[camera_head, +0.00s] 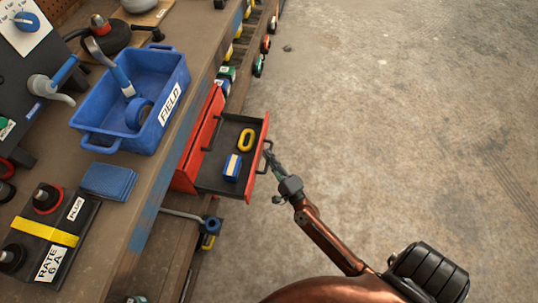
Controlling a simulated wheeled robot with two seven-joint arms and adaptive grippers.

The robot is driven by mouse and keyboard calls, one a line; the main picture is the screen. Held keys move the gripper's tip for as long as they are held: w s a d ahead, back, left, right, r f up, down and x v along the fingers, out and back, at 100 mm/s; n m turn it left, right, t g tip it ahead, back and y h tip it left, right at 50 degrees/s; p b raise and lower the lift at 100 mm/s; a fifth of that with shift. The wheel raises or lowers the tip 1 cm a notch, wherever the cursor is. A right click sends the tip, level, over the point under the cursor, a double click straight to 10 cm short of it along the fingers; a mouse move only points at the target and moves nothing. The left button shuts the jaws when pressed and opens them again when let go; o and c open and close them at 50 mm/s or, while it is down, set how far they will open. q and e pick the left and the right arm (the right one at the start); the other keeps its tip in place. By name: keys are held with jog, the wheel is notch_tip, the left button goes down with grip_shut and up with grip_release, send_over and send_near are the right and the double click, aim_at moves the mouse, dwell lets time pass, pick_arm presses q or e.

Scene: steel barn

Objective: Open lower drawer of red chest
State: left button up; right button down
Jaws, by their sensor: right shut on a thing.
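The red chest (201,138) stands beside the workbench edge. Its lower drawer (213,168) is pulled out toward the right, showing a dark inside. A yellow ring (246,139) and a blue and white block (232,167) lie in it. A second handle (208,134) shows on the chest's face behind the open drawer, which appears to be the shut upper drawer. My right gripper (270,158) is shut on the handle (266,159) of the open drawer. The fingertips are small in this view. My left gripper is not in view.
A clamp-like tool (209,227) sits below the drawer. The concrete floor (400,120) to the right is clear.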

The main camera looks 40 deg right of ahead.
jog(key=shift+f, duration=0.1)
jog(key=c, duration=2.3)
grip_release()
jog(key=s+a+f, duration=0.1)
jog(key=s, duration=1)
jog(key=shift+s+a+f, duration=0.3)
jog(key=shift+s, duration=0.1)
